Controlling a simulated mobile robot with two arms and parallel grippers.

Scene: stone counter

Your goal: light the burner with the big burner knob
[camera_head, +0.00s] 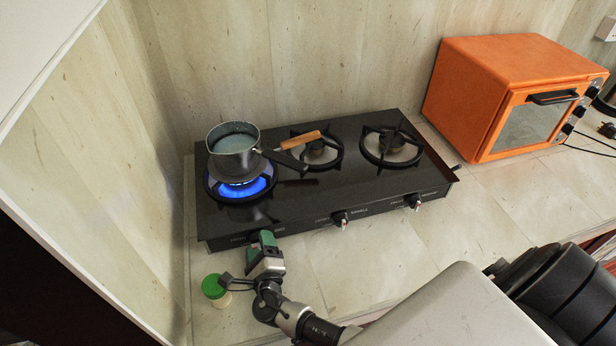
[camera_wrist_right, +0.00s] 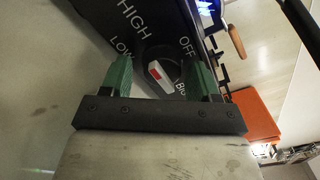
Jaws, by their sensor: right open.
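The black stove (camera_head: 290,215) has several front knobs. Its left burner (camera_head: 240,190) shows a blue flame, also at the top of the right wrist view (camera_wrist_right: 206,8). My right gripper (camera_head: 262,243) is at the stove's left front. In the wrist view its green fingers (camera_wrist_right: 163,72) are open, one on each side of the big burner knob (camera_wrist_right: 160,77); contact is unclear. The knob's red mark points up and left, towards the LOW and HIGH lettering, away from OFF. In the head view the gripper hides this knob. My left gripper is not in view.
A dark saucepan (camera_head: 234,160) of pale liquid sits over the flame, its wooden handle (camera_head: 301,139) pointing right. Two other burners (camera_head: 392,147) are bare and unlit. A green-lidded jar (camera_head: 213,286) stands close left of my gripper. An orange oven (camera_head: 470,75) stands right.

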